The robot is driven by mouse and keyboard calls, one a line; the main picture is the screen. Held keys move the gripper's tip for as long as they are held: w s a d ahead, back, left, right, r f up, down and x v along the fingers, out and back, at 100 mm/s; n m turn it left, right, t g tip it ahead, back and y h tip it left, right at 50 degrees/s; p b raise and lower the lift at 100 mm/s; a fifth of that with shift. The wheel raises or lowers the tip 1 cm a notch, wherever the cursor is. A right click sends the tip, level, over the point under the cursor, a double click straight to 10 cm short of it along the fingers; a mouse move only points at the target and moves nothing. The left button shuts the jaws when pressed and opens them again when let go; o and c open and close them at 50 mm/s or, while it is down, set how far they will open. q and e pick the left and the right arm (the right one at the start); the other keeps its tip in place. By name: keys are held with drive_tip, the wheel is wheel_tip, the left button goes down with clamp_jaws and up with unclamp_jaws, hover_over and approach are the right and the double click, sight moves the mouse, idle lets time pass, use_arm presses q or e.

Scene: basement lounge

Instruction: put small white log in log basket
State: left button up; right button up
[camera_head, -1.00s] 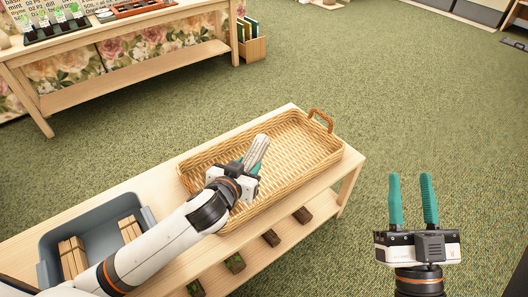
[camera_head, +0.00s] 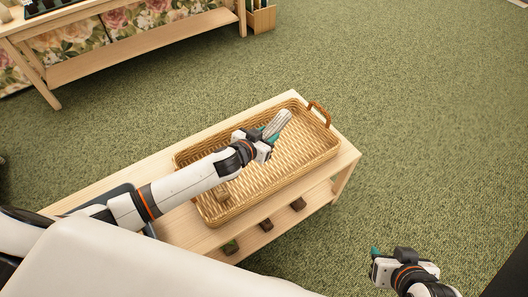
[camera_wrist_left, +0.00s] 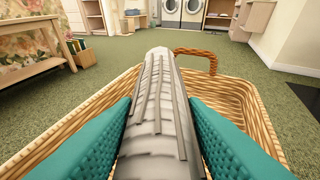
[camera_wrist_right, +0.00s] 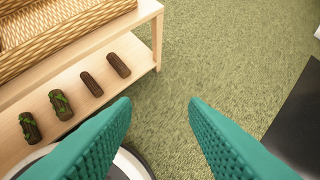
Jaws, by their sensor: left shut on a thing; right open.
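A small white log (camera_head: 279,122) with grey bark streaks is between the teal fingers of my left gripper (camera_head: 268,135). In the left wrist view the log (camera_wrist_left: 158,115) points forward, gripped on both sides by the fingers. The log basket (camera_head: 290,170) is a long wicker tray on the bench, with a brown handle at its far right end. My left gripper holds the log over the basket; whether the log touches the basket cannot be told. My right gripper (camera_wrist_right: 160,105) is open and empty, off the bench to the right.
The wooden bench (camera_head: 336,168) has a lower shelf with several dark logs, some mossy (camera_wrist_right: 60,105). A grey bin (camera_head: 122,190) at the bench's left is mostly hidden by my arm. Another wooden table (camera_head: 140,56) stands behind. Green carpet on the right is free.

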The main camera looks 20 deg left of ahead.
use_arm(q)
wheel_tip(320, 180, down, 6)
drive_tip(key=shift+r+b, duration=0.25)
drive_tip(key=shift+b, duration=0.9)
drive_tip(key=shift+f, duration=0.45)
wheel_tip(320, 180, down, 3)
drive_tip(key=shift+r+b, duration=0.2)
drive_tip(key=shift+b, duration=0.75)
drive_tip(key=shift+f, duration=0.1)
use_arm(e)
drive_tip(key=w+a+r+t+y, duration=0.2)
drive_tip(key=w+r+t, duration=0.2)
drive_tip(key=r+t, duration=0.2)
drive_tip(key=w+a+r+t+y, duration=0.1)
drive_tip(key=w+a+r+t, duration=0.1)
drive_tip(key=w+r+t, duration=0.3)
drive_tip(key=shift+a+r+n+t+y, duration=0.3)
drive_tip(key=shift+a+r+t+y, duration=0.15)
drive_tip(key=shift+r, duration=1.15)
drive_tip(key=shift+r, duration=0.1)
use_arm(q)
drive_tip(key=shift+f, duration=0.1)
drive_tip(key=o, duration=1.1)
drive_tip(key=shift+s, duration=0.1)
drive_tip(key=shift+c, duration=0.2)
use_arm(e)
drive_tip(key=shift+r+t, duration=0.25)
drive_tip(key=shift+t, duration=0.1)
